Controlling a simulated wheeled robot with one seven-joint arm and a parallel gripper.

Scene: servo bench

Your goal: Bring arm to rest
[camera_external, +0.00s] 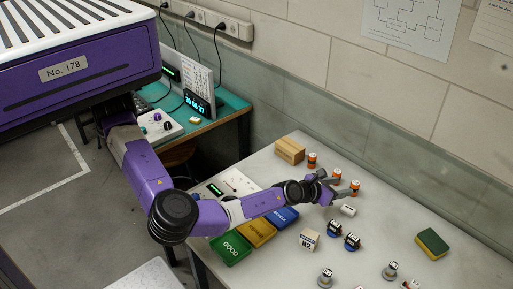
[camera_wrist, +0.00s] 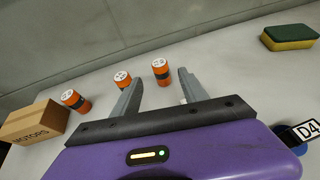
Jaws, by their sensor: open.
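My arm reaches out over the white bench (camera_external: 448,271) in the external view. My gripper (camera_external: 345,187) is at its end, above the bench and near several orange cylinders. In the wrist view my gripper (camera_wrist: 160,85) has its two grey fingers spread apart, with nothing held between them. An orange cylinder with a dark band (camera_wrist: 160,72) stands beyond the gap between the fingertips. Another orange cylinder (camera_wrist: 122,80) stands just beyond the left finger, partly hidden by it.
A cardboard box (camera_external: 290,150) marked MOTORS and a green-yellow sponge (camera_external: 432,243) lie on the bench. Green (camera_external: 231,249), yellow (camera_external: 257,232) and blue (camera_external: 286,217) trays sit below my forearm. Several small motors, including one dark blue (camera_external: 352,242), stand at the front. The wall borders the back.

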